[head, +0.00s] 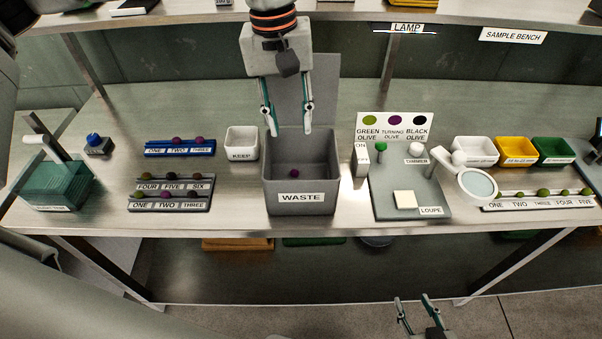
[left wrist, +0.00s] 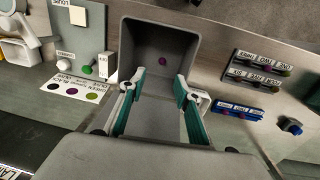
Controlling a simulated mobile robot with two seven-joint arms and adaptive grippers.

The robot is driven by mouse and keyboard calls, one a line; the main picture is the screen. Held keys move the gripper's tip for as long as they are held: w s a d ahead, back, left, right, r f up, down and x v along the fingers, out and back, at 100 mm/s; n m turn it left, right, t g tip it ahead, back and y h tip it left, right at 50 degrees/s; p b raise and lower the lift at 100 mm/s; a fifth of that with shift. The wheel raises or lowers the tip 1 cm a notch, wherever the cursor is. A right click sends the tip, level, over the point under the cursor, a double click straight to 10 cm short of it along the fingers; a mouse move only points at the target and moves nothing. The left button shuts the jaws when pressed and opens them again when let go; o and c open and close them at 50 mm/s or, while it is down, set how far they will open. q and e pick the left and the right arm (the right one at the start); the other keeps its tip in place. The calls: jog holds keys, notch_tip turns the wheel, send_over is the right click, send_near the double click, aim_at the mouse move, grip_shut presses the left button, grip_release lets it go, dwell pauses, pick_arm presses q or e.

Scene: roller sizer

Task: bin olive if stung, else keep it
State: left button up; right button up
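A purple olive (head: 295,173) lies on the floor of the grey WASTE bin (head: 301,207). In the left wrist view the olive (left wrist: 162,61) lies alone in the bin (left wrist: 128,42). My left gripper (head: 289,132) hangs over the back part of the bin, fingers spread and empty, apart from the olive. In the left wrist view its fingertips (left wrist: 160,82) are wide apart. The white KEEP bin (head: 241,140) stands just left of the waste bin; I see no olive in it. My right gripper (head: 412,300) is low at the bottom edge, fingers apart and empty, in front of the bench.
Olives sit on the blue rack (head: 180,153), the dark racks (head: 170,206) and the right-hand rack (head: 540,203). A loupe stand (head: 412,190) with a lens (head: 478,186) stands right of the bin. White, yellow and green trays (head: 515,150) are at right. A shelf runs above.

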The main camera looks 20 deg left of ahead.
pick_arm(q)
notch_tip(320, 180, up, 12)
jog(key=a, duration=0.1)
jog(key=shift+s, duration=0.15)
dwell(0.4)
dwell(0.4)
